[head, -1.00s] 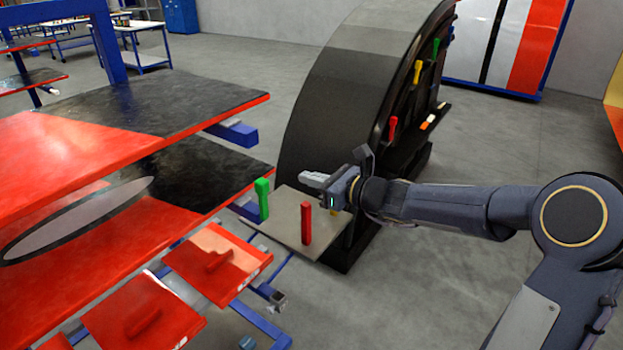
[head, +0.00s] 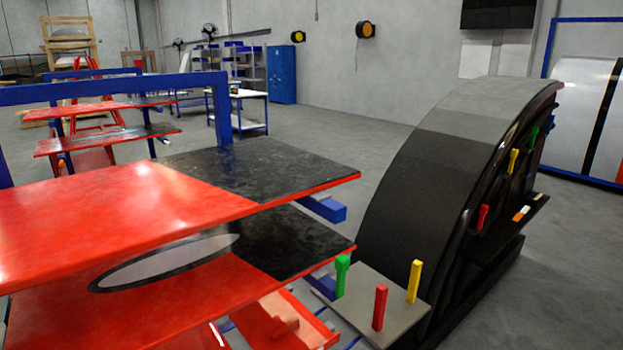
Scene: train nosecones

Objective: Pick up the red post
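The red post (head: 380,307) stands upright on a small grey plate (head: 359,329) at the lower middle of the head view. A green post (head: 341,276) stands behind it to the left, and a yellow post (head: 414,281) stands behind it to the right. Another red post-like piece (head: 483,217) is on the inner side of the black curved nosecone (head: 425,170). Neither of my grippers shows in the view now, so their state cannot be seen.
Red and black panels (head: 150,210) on a blue frame fill the left, close to the plate. The black nosecone rises directly behind and right of the plate, with coloured pieces on its inner side. Open grey floor lies at the right.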

